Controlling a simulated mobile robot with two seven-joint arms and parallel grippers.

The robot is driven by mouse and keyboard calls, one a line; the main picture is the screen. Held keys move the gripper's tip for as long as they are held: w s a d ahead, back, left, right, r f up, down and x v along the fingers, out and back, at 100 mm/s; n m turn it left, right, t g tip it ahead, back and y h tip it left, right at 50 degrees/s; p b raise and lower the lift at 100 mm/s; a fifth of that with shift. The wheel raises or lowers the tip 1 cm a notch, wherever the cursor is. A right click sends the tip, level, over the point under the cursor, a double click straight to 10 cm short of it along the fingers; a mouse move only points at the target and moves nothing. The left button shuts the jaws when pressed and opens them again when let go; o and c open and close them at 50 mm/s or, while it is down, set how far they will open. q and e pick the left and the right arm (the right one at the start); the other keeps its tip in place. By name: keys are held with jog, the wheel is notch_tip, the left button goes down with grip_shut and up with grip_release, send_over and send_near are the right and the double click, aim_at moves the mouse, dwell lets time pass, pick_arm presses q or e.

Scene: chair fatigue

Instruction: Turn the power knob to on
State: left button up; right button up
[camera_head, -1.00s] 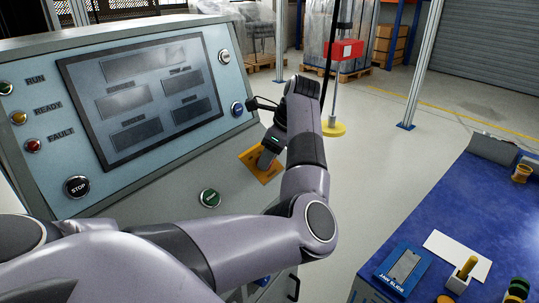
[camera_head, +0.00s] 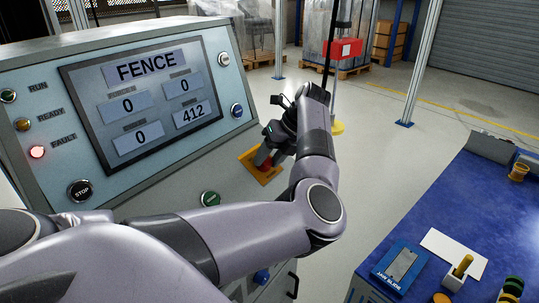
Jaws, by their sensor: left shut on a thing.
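The red power knob (camera_head: 265,167) sits on a yellow plate (camera_head: 247,161) on the sloped front of the control console, at the middle of the view. My left gripper (camera_head: 266,157) reaches down to it from the upper right and is shut on it. The fingers hide most of the knob, so its exact angle is hard to read. The console screen (camera_head: 150,98) is lit and reads FENCE, with 0, 0, 0 and 412 below. The FAULT lamp (camera_head: 37,151) glows red. My right gripper is not in view.
A black STOP button (camera_head: 79,190) and a green button (camera_head: 210,199) are on the console. A blue-topped bench (camera_head: 450,200) with a blue box, a white sheet and small parts stands at the right. Open floor lies between console and bench.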

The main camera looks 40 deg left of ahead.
pick_arm(q)
jog(key=shift+m, duration=0.5)
jog(key=o, duration=1)
jog(key=shift+o, duration=0.2)
jog(key=v, duration=0.7)
jog(key=shift+d, duration=0.1)
